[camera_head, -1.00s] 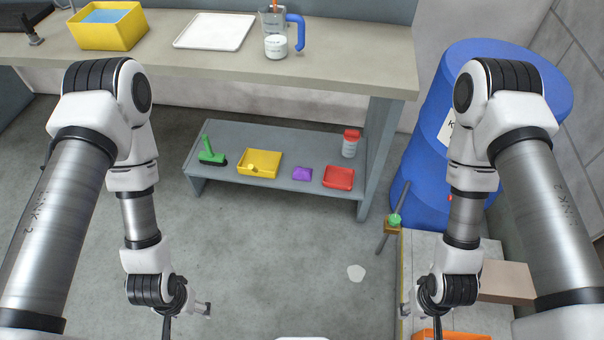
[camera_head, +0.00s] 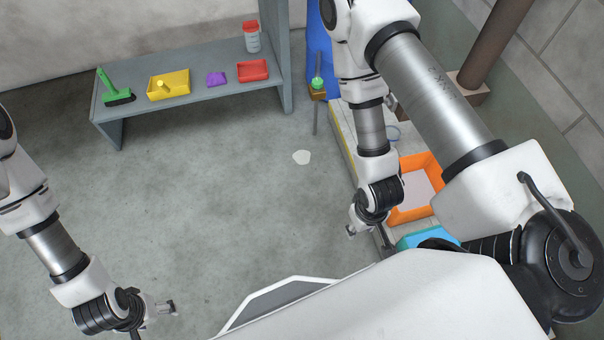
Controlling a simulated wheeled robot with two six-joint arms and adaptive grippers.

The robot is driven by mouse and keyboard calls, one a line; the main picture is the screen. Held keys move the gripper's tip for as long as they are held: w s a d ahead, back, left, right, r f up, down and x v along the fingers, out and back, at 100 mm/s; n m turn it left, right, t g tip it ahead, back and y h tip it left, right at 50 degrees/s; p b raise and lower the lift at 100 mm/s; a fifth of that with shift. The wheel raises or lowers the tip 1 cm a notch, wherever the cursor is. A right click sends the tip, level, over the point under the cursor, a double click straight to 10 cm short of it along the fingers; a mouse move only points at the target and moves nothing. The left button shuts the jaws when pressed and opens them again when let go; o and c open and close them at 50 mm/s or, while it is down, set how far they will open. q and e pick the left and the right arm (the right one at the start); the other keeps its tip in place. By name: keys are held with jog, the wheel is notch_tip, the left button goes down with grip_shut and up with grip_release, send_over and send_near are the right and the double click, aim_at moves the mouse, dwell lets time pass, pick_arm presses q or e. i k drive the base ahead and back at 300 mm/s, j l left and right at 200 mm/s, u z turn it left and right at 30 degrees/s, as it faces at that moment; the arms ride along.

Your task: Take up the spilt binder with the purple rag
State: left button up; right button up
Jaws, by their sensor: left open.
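The spilt binder is a small white puddle (camera_head: 302,157) on the grey floor, in front of the low shelf. The purple rag (camera_head: 216,79) lies bunched on the low grey shelf, between a yellow dustpan-like tray and a red tray. My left gripper (camera_head: 171,308) is open and empty over the floor at the lower left, well apart from both rag and puddle. My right gripper (camera_head: 352,231) hangs at the right of centre, nearer the puddle but apart from it; its jaws are too small to read.
The low shelf (camera_head: 200,108) also carries a green brush (camera_head: 115,89), a yellow tray (camera_head: 169,86), a red tray (camera_head: 253,71) and a red-lidded jar (camera_head: 251,37). An orange tray (camera_head: 433,205) and a teal item (camera_head: 428,238) stand at right. The floor between is clear.

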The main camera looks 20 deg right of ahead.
aim_at(213, 79)
jog(key=i+u, duration=0.1)
jog(key=i, duration=0.75)
jog(key=i+l+u, duration=0.1)
jog(key=i, duration=0.75)
